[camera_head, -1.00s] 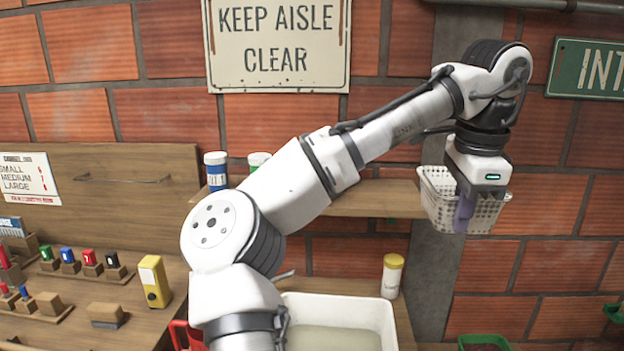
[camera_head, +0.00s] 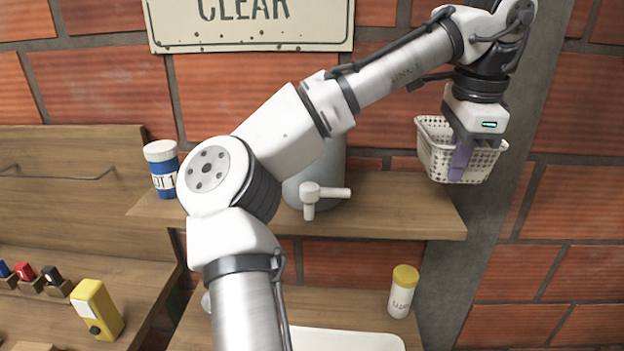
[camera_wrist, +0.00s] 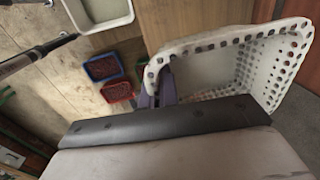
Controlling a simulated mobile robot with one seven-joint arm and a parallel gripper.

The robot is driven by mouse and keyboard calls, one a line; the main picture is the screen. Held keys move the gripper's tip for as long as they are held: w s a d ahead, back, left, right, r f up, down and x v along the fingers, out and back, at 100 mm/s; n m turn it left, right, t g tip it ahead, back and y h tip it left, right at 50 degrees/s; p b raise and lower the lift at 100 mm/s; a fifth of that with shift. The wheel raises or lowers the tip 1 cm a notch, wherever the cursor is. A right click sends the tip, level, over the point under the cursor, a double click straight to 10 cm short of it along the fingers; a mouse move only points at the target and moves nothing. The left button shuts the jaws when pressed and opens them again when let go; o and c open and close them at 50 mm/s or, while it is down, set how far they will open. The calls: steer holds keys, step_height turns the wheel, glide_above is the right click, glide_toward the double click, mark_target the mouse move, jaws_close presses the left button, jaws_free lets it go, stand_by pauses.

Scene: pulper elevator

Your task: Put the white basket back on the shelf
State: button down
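The white basket (camera_head: 434,148) has perforated walls and hangs from my gripper (camera_head: 460,158) at the upper right of the head view. My gripper's purple fingers are at the basket's near wall and appear shut on it. In the wrist view the basket (camera_wrist: 270,65) extends to the right of the fingers (camera_wrist: 157,92) and looks empty where its inside shows. The wooden shelf (camera_head: 400,205) runs along the brick wall. The basket is beside and slightly above the shelf's right end, in front of a grey pillar.
On the shelf are a blue bottle with a white lid (camera_head: 162,170) and a grey container with a white tap (camera_head: 322,192), partly behind my arm. A yellow-lidded jar (camera_head: 402,291) stands below. The shelf's right part looks clear.

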steer(key=w+a+f, duration=0.1)
steer(key=a, duration=0.2)
steer(key=w+a+f+p, duration=0.1)
steer(key=w+a+f, duration=0.1)
steer(key=a, duration=0.1)
steer(key=w+a+f+p, duration=0.1)
steer(key=a+f, duration=0.1)
steer(key=a, duration=0.1)
steer(key=shift+w, duration=0.4)
steer(key=a+f, duration=0.1)
steer(key=w+a+f+p, duration=0.1)
steer(key=shift+w+a+f, duration=0.15)
steer(key=shift+w+a, duration=0.15)
steer(key=shift+a, duration=0.1)
steer(key=shift+f, duration=0.2)
steer(key=shift+a+f, duration=0.1)
steer(key=shift+f, duration=0.05)
steer(key=c, duration=1.7)
jaws_free()
steer(key=r, duration=0.4)
steer(key=s+r, duration=0.1)
steer(key=r, duration=0.3)
steer(key=r+b, duration=0.1)
steer(key=r, duration=0.3)
steer(key=shift+s+r, duration=0.15)
